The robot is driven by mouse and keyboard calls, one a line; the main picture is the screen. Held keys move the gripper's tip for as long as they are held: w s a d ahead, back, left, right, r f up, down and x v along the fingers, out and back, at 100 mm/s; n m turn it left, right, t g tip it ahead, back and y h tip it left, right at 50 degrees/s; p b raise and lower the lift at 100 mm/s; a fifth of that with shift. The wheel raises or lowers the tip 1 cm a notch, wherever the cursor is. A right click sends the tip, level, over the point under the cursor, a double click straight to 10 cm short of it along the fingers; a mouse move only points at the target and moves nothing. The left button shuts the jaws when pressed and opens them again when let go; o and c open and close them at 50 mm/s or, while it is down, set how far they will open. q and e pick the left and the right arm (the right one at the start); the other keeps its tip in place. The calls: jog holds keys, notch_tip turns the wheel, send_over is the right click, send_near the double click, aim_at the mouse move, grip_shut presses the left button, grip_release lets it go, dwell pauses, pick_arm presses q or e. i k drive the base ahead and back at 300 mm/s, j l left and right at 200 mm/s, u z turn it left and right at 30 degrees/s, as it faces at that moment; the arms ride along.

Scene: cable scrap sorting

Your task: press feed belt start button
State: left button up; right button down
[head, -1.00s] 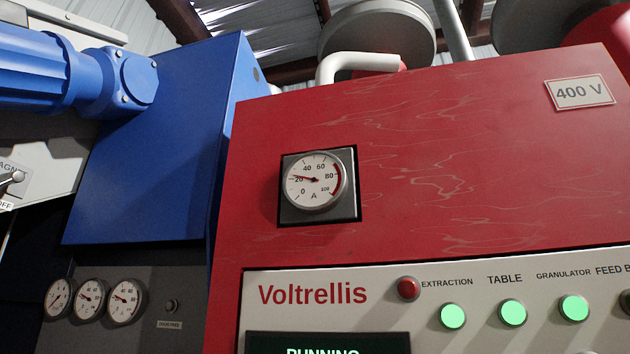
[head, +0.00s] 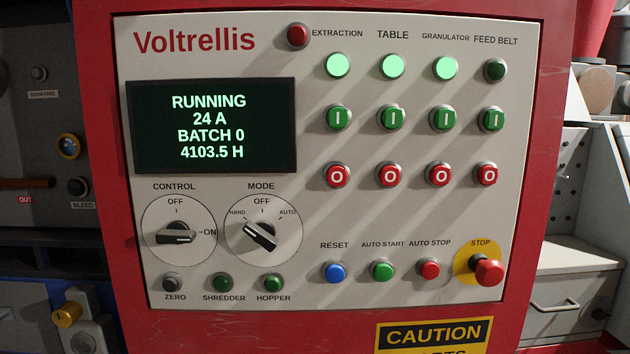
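The feed belt start button (head: 492,119) is a green square button marked I, at the right end of the row of green buttons on the control panel (head: 345,240). Above it the FEED BELT lamp (head: 495,69) is dark green and unlit. Below it is the red feed belt stop button (head: 485,174) marked O. The extraction lamp (head: 338,65), table lamp (head: 393,66) and granulator lamp (head: 445,67) glow light green. The display (head: 211,127) reads RUNNING, 24 A, BATCH 0, 4103.5 H. Neither gripper shows in the head view.
A red emergency stop knob (head: 488,271) on a yellow disc stands out at the panel's lower right. The mode knob (head: 262,235) points toward HAND, the control knob (head: 176,236) toward ON. A grey drawer unit (head: 566,290) is at the right. Nothing blocks the panel front.

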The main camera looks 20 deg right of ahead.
aim_at(494, 120)
jog(key=z, duration=1.4)
